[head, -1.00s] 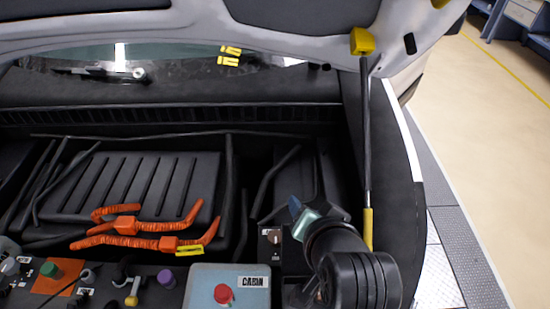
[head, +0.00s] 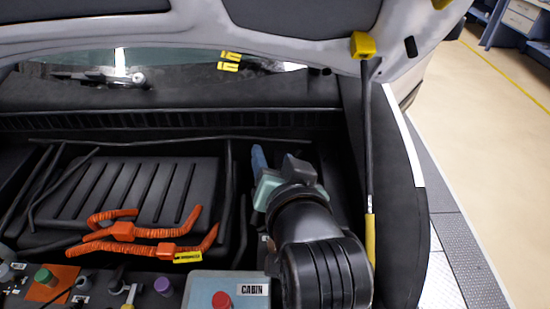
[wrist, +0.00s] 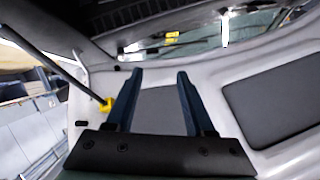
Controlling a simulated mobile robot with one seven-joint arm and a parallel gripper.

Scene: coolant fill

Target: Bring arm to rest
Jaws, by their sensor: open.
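My gripper (wrist: 160,76) shows in the wrist view with its two dark blue fingers spread apart and nothing between them. Behind the fingers is the grey underside of the raised hood (wrist: 185,75). In the head view my gripper (head: 258,158) is above the right part of the engine bay, right of the black ribbed cover (head: 140,185). Only a blue finger shows clearly there, since my wrist hides the rest. My arm covers part of the bay's right side.
A hood strut with yellow ends (head: 368,140) stands just right of my arm. Orange cables (head: 165,248) lie across the ribbed cover. A grey box marked CABIN (head: 245,280) with a red knob (head: 222,300) and several coloured caps line the front. Open floor (head: 500,120) lies at right.

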